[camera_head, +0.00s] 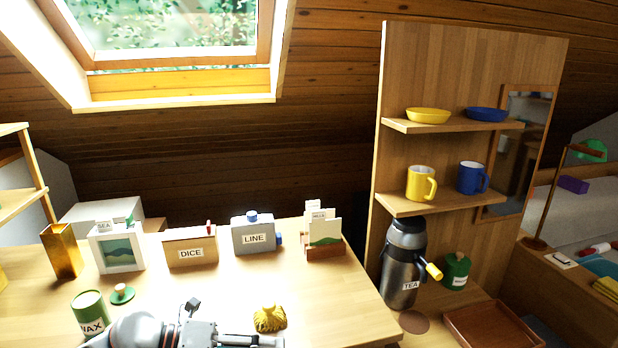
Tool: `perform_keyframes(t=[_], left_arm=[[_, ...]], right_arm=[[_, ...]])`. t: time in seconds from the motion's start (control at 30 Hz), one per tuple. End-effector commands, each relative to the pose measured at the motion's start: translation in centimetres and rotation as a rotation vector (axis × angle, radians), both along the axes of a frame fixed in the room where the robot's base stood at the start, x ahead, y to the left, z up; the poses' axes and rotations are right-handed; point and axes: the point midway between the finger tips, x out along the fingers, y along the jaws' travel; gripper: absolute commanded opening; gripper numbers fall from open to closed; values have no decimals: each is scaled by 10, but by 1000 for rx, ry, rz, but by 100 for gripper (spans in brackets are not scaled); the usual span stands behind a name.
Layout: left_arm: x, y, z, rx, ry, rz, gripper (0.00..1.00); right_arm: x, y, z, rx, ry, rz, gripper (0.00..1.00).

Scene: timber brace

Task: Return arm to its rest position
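My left arm comes in along the bottom edge from the left, and its gripper (270,342) points right, low over the front of the wooden table (345,305). The gripper is cut by the lower picture edge, so I cannot tell whether its fingers are open or shut. A yellow bristly brush-like thing (269,318) stands just beyond the gripper's tip in the picture; I cannot tell if they touch. My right gripper is not in view.
Near the arm are a green WAX tin (90,312) and a green knobbed lid (122,293). Behind stand a brass holder (62,252), a SEA frame (117,250), a DICE box (190,247) and a LINE box (254,238). A TEA flask (403,265) stands right. The table's right front is clear.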

Motion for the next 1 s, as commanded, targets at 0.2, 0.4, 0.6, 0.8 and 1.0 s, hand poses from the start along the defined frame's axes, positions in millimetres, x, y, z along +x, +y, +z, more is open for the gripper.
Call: perform_keyframes(t=[0.2, 0.4, 0.6, 0.8, 1.0], left_arm=[[-20, -41, 18, -428, 244, 222, 36], [-19, -21, 1, -737, 521, 529, 36], [-36, 29, -66, -955, 842, 905, 36], [-101, 81, -161, -1072, 1178, 1305, 36], [-169, 108, -222, -1099, 1398, 1561, 36]], right_arm=[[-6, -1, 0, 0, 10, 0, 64], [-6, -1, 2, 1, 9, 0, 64], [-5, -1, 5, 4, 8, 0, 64], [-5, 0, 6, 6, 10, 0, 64], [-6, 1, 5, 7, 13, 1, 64]])
